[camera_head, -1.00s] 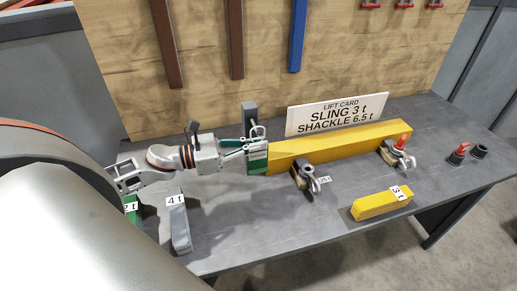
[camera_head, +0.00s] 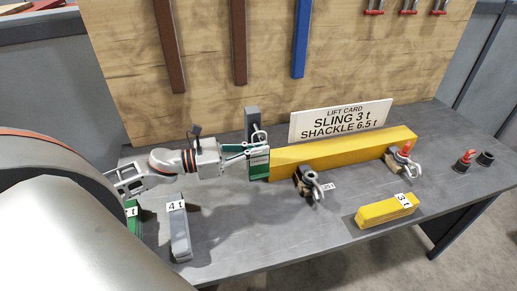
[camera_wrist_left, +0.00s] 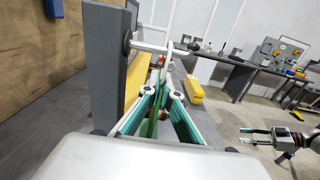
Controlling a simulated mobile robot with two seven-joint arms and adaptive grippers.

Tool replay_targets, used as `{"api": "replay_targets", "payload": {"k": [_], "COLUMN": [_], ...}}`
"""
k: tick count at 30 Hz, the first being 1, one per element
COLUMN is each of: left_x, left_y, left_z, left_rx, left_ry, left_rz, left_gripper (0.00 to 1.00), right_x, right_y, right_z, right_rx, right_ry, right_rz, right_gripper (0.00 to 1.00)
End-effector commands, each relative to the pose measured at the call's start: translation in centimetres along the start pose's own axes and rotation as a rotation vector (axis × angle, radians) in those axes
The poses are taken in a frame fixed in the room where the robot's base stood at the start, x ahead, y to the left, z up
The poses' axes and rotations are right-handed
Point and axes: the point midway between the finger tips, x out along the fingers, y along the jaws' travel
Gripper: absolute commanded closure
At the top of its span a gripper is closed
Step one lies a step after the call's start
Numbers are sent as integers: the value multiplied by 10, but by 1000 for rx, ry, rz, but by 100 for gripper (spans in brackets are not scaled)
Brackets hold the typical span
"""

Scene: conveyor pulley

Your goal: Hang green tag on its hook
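The green tag (camera_head: 259,165) hangs upright at the left end of the yellow beam, beside the grey post (camera_head: 251,122) that carries the hook. In the left wrist view, the hook (camera_wrist_left: 150,47) is a thin peg sticking out from the post (camera_wrist_left: 104,75). My left gripper (camera_head: 262,149) has its fingers drawn together at the tag's upper part; in the wrist view they converge (camera_wrist_left: 160,92) just below the peg. A pale loop (camera_head: 263,134) rises at the peg; whether it is around the peg I cannot tell. My right gripper (camera_wrist_left: 256,136) shows at the wrist view's right, fingers apart and empty.
A yellow beam (camera_head: 340,150) lies behind two shackles (camera_head: 309,183) (camera_head: 404,161). A lift card (camera_head: 340,120) stands behind it. A yellow 3 t sling (camera_head: 386,210) lies in front, a grey 4 t sling (camera_head: 180,235) at left. The front middle of the bench is clear.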

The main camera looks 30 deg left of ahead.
Motion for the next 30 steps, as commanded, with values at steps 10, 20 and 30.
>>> {"api": "replay_targets", "payload": {"k": [10,20,30], "left_x": [0,-12,-66], "left_y": [0,0,0], "left_z": [0,-2,-2], "left_rx": [0,-4,-4], "left_ry": [0,2,3], "left_rz": [0,1,3], "left_gripper": [76,76,76], "right_x": [0,-1,0], "right_y": [0,1,0], "right_z": [-1,-1,-1], "right_rx": [0,-2,0], "right_ry": [1,2,2], "right_rz": [1,1,1], "right_gripper": [60,60,60]}}
